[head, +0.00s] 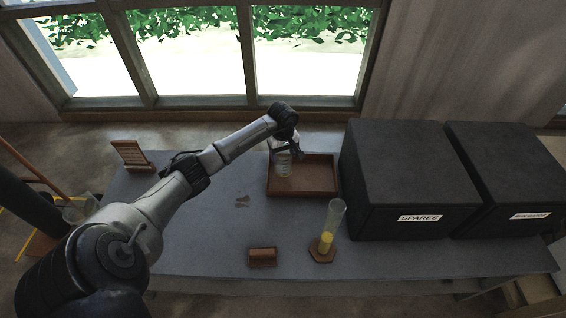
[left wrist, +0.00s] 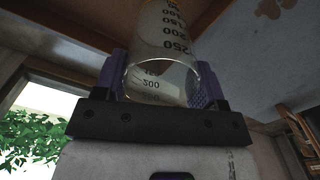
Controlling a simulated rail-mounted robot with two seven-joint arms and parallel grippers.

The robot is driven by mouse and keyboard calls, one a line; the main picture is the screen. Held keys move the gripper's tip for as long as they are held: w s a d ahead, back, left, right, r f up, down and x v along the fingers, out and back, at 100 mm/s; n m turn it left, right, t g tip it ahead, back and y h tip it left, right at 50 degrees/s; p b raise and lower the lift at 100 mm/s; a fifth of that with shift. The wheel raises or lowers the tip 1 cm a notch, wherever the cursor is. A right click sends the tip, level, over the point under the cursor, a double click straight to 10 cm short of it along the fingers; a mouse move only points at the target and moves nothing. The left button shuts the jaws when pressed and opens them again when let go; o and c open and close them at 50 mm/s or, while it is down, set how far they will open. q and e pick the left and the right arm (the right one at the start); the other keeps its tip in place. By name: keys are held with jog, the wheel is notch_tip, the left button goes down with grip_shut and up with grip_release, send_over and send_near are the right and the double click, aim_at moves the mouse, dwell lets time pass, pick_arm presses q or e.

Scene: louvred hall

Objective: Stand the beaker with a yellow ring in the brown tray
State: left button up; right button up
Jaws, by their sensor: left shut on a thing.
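A clear beaker (head: 283,168) with dark graduation marks is upright, or nearly so, over the left part of the brown tray (head: 318,190). My left gripper (head: 284,151) is shut on it near its rim. In the left wrist view, the purple fingers of my left gripper (left wrist: 163,88) sit on both sides of the beaker (left wrist: 166,45). I cannot tell whether the beaker's base touches the tray floor. The rest of the tray looks empty. My right gripper is not in view.
A tall cylinder (head: 334,217) with yellow contents stands on a wooden base in front of the tray. A small wooden block (head: 262,257) lies left of it. Large dark boxes, one labelled SPARES (head: 405,175), stand right of the tray. The table's left middle is mostly clear.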

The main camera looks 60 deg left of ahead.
pick_arm(q)
notch_tip(320, 180, down, 3)
jog(key=shift+f+b, duration=0.1)
jog(key=shift+b, duration=0.7)
jog(key=shift+f, duration=0.5)
jog(key=shift+f, duration=0.1)
jog(key=o, duration=1)
